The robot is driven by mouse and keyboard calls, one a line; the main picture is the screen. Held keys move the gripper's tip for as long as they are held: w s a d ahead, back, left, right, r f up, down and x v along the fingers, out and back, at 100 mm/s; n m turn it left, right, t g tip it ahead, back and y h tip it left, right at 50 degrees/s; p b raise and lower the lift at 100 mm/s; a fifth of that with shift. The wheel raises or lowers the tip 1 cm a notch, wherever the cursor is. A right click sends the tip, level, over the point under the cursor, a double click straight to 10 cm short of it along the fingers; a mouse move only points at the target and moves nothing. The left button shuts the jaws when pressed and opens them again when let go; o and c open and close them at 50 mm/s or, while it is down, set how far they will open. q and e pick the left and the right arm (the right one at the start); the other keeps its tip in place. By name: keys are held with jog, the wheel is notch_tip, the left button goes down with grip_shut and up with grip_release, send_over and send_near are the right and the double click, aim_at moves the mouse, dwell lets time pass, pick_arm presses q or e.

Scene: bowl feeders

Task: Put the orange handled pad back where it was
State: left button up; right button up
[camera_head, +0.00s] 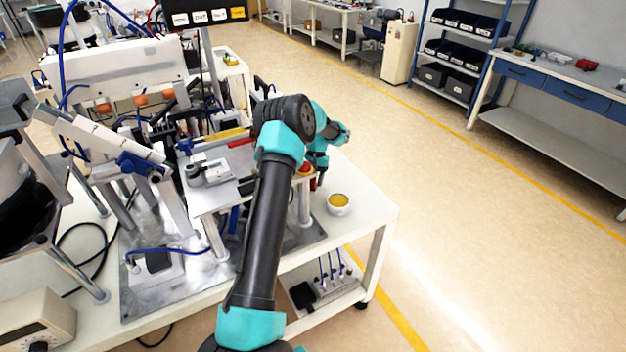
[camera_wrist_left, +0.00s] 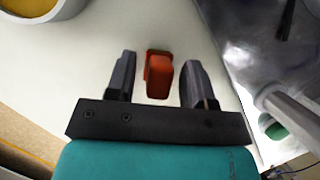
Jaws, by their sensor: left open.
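The orange handled pad (camera_wrist_left: 158,76) stands on the white table top in the left wrist view, with its orange handle toward the camera. My left gripper (camera_wrist_left: 157,66) is open, with one dark finger on each side of the handle and a gap visible on both sides. In the head view my left gripper (camera_head: 318,183) points down at the table, just left of the white bowl. The pad is not clearly visible there. A white bowl (camera_head: 338,211) with a yellow inside sits near the table's right edge; it also shows at the top left of the left wrist view (camera_wrist_left: 72,10). My right gripper is out of view.
The feeder machine (camera_head: 115,70) and its metal base plate (camera_head: 140,310) fill the table's left side. A red button (camera_head: 306,169) is close behind my left arm. The white table's (camera_head: 375,215) right corner is clear; a lower shelf holds a small device.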

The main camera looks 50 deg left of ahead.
pick_arm(q)
jog(key=shift+r, duration=0.1)
jog(key=v, duration=1.2)
jog(key=shift+d, duration=0.15)
